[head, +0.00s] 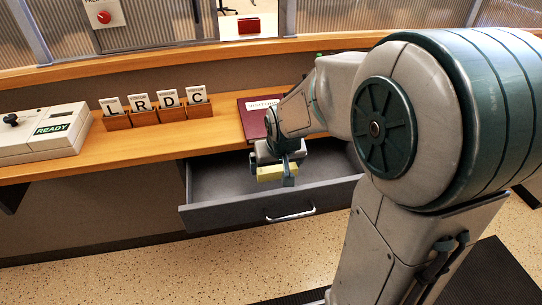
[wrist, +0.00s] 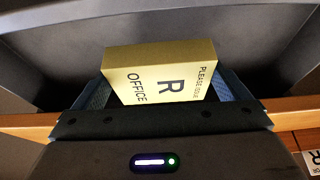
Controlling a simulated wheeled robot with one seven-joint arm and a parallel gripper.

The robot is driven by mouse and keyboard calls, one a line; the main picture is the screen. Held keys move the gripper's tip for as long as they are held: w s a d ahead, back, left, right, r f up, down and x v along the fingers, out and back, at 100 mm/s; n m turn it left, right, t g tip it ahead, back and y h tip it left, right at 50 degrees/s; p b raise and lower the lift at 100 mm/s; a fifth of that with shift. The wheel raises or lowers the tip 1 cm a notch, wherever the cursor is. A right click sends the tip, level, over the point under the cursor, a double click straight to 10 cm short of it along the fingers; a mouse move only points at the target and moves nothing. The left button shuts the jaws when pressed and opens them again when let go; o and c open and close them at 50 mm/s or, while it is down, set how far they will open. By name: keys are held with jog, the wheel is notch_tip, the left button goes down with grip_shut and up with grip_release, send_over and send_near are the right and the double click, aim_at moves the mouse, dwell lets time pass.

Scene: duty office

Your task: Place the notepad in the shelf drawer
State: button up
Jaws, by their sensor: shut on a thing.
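My gripper (head: 276,172) is shut on a yellow notepad (head: 277,174) and holds it above the open grey shelf drawer (head: 232,216).
On the counter (head: 135,143) stand several wooden blocks with letter cards (head: 145,110). A grey box marked "READY" (head: 45,133) is at the left. A dark red book (head: 251,119) lies behind my gripper, above the drawer.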

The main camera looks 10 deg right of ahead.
jog(key=w+f, duration=0.1)
jog(key=w+d+f, duration=0.1)
jog(key=w, duration=0.1)
jog(key=w+f, duration=0.1)
jog(key=w, duration=0.1)
jog(key=shift+d, duration=0.25)
jog(key=shift+f, duration=2.05)
jog(key=shift+f, duration=0.1)
jog(key=o, duration=0.7)
jog(key=shift+f+b, duration=0.1)
jog(key=shift+b, duration=0.25)
jog(key=shift+c, duration=0.2)
jog(key=shift+o, duration=0.2)
